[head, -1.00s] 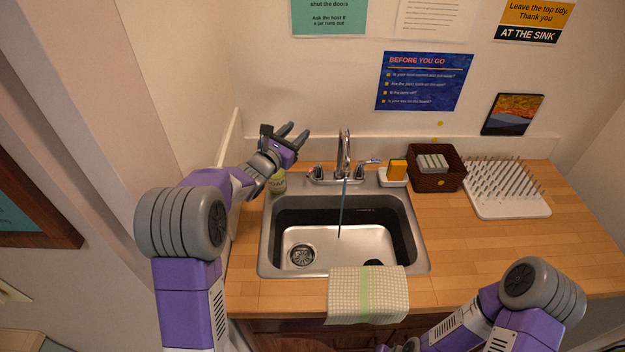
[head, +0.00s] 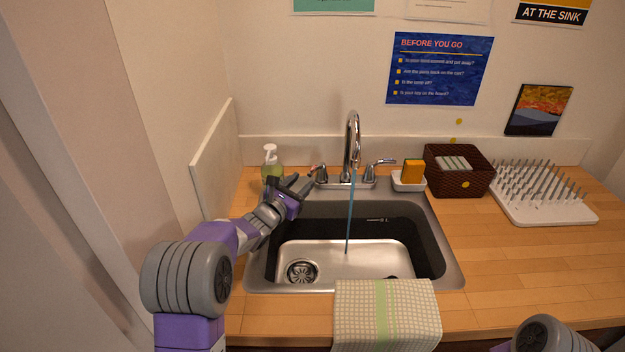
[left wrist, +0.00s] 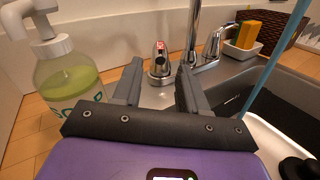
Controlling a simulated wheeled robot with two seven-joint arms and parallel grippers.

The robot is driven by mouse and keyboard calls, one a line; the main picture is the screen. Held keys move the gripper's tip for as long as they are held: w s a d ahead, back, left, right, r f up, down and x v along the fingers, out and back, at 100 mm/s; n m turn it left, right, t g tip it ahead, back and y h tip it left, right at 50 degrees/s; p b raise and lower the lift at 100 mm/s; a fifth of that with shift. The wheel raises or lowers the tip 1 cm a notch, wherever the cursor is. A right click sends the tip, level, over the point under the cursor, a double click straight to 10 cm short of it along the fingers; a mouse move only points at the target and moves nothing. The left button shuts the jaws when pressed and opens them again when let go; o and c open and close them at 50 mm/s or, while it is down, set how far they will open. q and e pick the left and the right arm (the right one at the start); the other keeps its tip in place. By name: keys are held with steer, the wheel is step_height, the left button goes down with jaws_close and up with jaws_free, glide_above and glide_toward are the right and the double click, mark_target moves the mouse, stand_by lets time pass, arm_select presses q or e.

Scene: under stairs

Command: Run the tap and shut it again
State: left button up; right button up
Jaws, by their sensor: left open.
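The chrome tap (head: 352,145) stands at the back of the sink, and a thin stream of water (head: 349,220) runs from its spout into the basin. The left tap handle (head: 319,173) is beside the spout; it also shows in the left wrist view (left wrist: 160,65), ahead of and between my fingers. The right handle (head: 376,166) points out to the right. My left gripper (head: 304,187) is open and empty, just in front of the left handle, apart from it as far as I can see. My right gripper is out of view.
A soap bottle (head: 270,165) stands left of my left gripper, close in the left wrist view. A sponge dish (head: 408,182), a brown basket (head: 459,172) and a drying rack (head: 542,194) stand to the right. A towel (head: 387,315) hangs over the sink's front edge.

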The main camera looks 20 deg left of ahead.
mark_target(309, 175)
arm_select(q)
steer(key=shift+x, duration=3.45)
jaws_close()
